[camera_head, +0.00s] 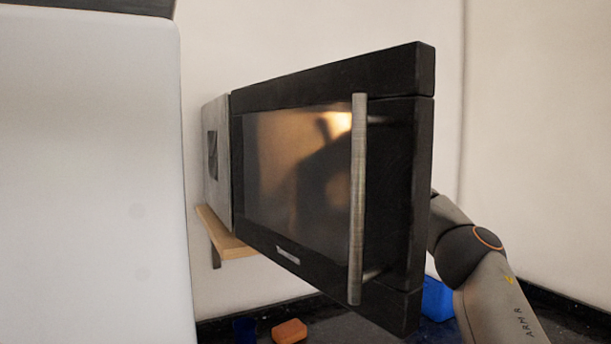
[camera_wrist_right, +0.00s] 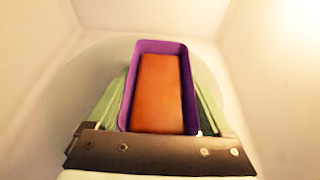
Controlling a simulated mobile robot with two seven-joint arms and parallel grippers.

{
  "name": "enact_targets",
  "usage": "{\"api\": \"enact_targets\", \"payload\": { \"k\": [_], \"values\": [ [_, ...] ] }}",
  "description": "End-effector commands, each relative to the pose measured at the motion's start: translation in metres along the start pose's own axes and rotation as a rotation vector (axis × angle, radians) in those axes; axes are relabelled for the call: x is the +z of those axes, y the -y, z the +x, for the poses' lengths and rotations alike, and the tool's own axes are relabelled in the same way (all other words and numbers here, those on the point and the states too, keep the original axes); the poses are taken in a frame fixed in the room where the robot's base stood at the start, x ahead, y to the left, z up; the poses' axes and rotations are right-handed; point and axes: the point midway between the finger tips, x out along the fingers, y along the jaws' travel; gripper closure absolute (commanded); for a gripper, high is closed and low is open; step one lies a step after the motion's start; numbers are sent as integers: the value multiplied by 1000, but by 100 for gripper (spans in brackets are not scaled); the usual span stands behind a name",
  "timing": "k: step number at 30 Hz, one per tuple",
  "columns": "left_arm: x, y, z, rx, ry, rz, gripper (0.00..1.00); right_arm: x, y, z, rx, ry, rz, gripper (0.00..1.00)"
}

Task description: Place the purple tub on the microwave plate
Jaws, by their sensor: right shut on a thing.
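In the right wrist view, the purple tub (camera_wrist_right: 160,46) is between the green fingers of my right gripper (camera_wrist_right: 160,88), which is shut on it. A brown-orange block (camera_wrist_right: 161,95) lies inside the tub. The pale round microwave plate (camera_wrist_right: 88,78) shows behind and around the tub; I cannot tell whether the tub touches it. In the head view, the microwave (camera_head: 217,155) has its dark door (camera_head: 398,200) swung open towards me. My right arm passes behind the door, which hides the gripper, tub and plate. My left gripper is in neither view.
The metal door handle (camera_head: 357,200) sticks out towards me. The microwave stands on a wooden shelf (camera_head: 226,240). A white cabinet or appliance (camera_head: 90,180) fills the left. Below are an orange block (camera_head: 289,331) and a blue object (camera_head: 437,299). Pale cavity walls surround my right gripper.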

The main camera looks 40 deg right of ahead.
Motion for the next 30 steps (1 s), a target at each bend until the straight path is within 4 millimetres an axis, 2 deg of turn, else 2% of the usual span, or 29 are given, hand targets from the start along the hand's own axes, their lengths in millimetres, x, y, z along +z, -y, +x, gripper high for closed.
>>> {"api": "enact_targets", "payload": {
  "k": [1,2,5,17,23,30],
  "values": [
    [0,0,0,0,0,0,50,-1,0,1,1,1,0,100],
    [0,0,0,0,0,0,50,-2,0,1,0,-1,0,12],
    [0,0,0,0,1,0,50,-2,0,1,0,-1,0,1],
    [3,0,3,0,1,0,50,0,0,-5,2,0,0,0],
    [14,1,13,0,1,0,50,-9,0,-27,3,1,-1,0],
    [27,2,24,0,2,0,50,-24,0,-65,2,3,0,0]
  ]
}}
